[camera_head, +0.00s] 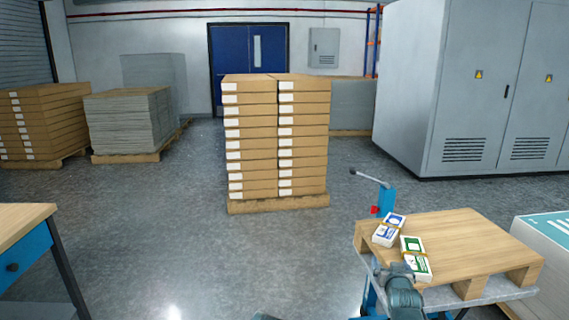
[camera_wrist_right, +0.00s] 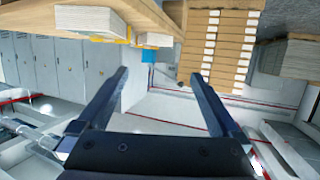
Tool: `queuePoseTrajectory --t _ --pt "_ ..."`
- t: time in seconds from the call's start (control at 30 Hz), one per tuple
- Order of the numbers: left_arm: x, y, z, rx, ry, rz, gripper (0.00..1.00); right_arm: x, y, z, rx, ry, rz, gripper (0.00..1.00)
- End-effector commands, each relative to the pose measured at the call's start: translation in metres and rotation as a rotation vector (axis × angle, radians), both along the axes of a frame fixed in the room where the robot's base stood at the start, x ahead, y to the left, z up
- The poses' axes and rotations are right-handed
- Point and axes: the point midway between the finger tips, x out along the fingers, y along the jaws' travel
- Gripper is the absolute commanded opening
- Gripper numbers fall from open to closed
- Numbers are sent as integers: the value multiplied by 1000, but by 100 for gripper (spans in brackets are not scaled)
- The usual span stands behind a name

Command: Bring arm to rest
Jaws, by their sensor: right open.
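My right gripper (camera_head: 392,272) is at the front left edge of a wooden pallet top (camera_head: 460,237) on a blue lift cart. In the right wrist view its two dark fingers (camera_wrist_right: 160,100) are spread wide with nothing between them. Two banded packs lie on the wood: a blue-and-white pack (camera_head: 389,229) and a green-and-white pack (camera_head: 415,257) just in front of it. The packs also show at the top of the right wrist view, apart from the fingers. My left gripper is not seen in either view.
A pallet stack of brown boxes (camera_head: 276,135) stands mid-floor. A workbench (camera_head: 25,225) is at the left edge. Grey cabinets (camera_head: 500,90) stand at the right. A white stack with a teal top (camera_head: 548,240) is right of the cart. Open floor lies between bench and cart.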

Motion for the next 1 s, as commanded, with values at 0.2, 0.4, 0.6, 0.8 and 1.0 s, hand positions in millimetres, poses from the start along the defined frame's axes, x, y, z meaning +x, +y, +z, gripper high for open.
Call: queuePoseTrajectory --t 0.2,0.4,0.6,0.8,1.0 --pt "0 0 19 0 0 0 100 -23 -17 17 3 8 1 100" --pt "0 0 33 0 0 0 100 -43 -29 31 4 8 8 100" --pt "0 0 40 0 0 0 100 -54 -36 39 1 4 13 100" --pt "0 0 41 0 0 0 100 -58 -38 41 0 2 15 100" --pt "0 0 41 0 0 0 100 -57 -39 40 0 2 15 100"
